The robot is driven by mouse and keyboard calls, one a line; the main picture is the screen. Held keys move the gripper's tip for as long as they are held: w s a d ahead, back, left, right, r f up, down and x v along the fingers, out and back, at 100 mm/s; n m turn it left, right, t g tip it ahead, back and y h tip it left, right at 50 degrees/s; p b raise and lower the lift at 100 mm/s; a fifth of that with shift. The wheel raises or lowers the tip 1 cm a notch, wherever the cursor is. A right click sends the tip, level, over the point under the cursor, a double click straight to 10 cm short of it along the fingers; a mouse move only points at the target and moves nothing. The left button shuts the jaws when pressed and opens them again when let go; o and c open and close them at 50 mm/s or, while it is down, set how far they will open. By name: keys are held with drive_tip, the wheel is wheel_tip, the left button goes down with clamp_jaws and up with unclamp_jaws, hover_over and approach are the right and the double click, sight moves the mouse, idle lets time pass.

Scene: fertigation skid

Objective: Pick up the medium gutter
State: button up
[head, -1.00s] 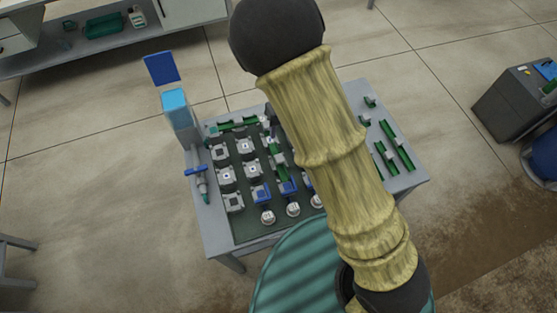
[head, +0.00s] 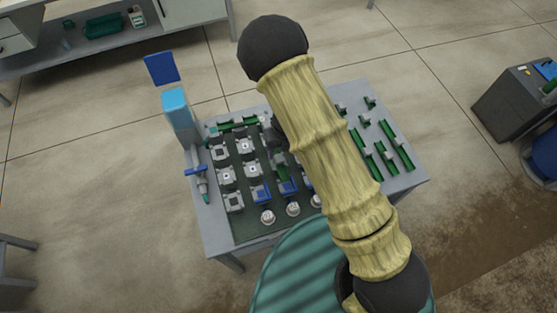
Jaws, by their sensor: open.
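Several green gutters of different lengths lie at the right of the grey table. A long one (head: 400,148) is rightmost, a shorter one (head: 388,160) lies left of it, and another long one (head: 370,165) is partly behind my arm. Very short green pieces (head: 365,122) lie farther back. I cannot tell for sure which is the medium gutter. Other green lengths sit on the dark board, one along its back edge (head: 237,127) and one near its middle (head: 281,172). My arm crosses the table's middle, and my gripper's fingers are hidden behind it.
The dark board (head: 243,220) bears grey square fittings (head: 226,177), blue parts (head: 260,195) and white round caps (head: 267,217). A blue-topped dispenser (head: 178,112) stands at the table's (head: 222,243) left edge. A dark grey bin (head: 507,103) stands on the floor at right.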

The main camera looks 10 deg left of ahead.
sight(279, 157)
drive_tip(key=shift+f, duration=0.1)
drive_tip(key=shift+s+a+f+p, duration=0.1)
drive_tip(key=shift+a+f+p, duration=0.1)
drive_tip(key=shift+f, duration=1.05)
drive_tip(key=shift+s+a+f+p, duration=0.1)
drive_tip(key=shift+f+p, duration=0.1)
drive_tip(key=shift+f, duration=1.05)
drive_tip(key=c, duration=1.1)
